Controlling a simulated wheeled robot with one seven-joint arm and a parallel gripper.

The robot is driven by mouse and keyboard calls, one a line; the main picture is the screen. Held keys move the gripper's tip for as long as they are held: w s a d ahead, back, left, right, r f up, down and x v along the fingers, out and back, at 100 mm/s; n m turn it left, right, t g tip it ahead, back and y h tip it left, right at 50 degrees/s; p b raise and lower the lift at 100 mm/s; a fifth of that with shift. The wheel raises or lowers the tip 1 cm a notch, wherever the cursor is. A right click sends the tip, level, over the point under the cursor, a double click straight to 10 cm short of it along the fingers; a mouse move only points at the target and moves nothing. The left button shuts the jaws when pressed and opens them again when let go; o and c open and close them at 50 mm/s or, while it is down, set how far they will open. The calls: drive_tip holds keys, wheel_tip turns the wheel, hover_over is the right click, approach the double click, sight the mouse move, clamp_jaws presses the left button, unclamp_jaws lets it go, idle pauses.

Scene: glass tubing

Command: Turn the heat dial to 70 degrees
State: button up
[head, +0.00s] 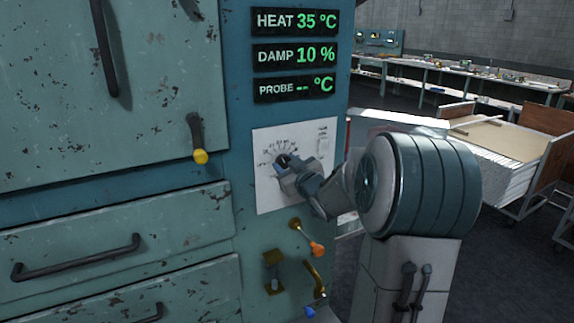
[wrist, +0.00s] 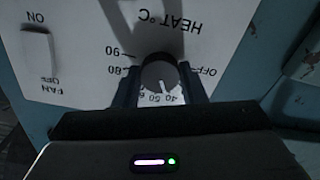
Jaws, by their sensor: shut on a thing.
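The heat dial (wrist: 160,72) is a dark round knob on a white panel (head: 262,198). In the wrist view its white pointer mark is near the 40 on the printed scale. My gripper (wrist: 160,84) is shut on the dial, with one dark finger on each side of it. In the head view my gripper (head: 286,166) reaches the panel from the right and covers much of the dial. The heat readout (head: 297,21) shows 35 °C in green.
A fan switch (wrist: 39,55) sits on the same panel. The damp readout (head: 295,55) shows 10 % and the probe readout (head: 295,87) shows dashes. Below the panel are an orange-tipped lever (head: 316,249) and a brass handle (head: 315,275).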

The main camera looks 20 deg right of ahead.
drive_tip(key=shift+m, duration=0.3)
drive_tip(key=m+p, duration=0.1)
drive_tip(key=m, duration=0.2)
drive_tip(key=shift+r+p, duration=0.1)
drive_tip(key=shift+p, duration=0.2)
drive_tip(key=m+p, duration=0.1)
drive_tip(key=m, duration=0.2)
drive_tip(key=shift+m, duration=0.4)
drive_tip(key=m+p, duration=0.2)
drive_tip(key=m, duration=0.2)
drive_tip(key=shift+m+p, duration=0.85)
drive_tip(key=shift+m, duration=0.75)
drive_tip(key=o, duration=1)
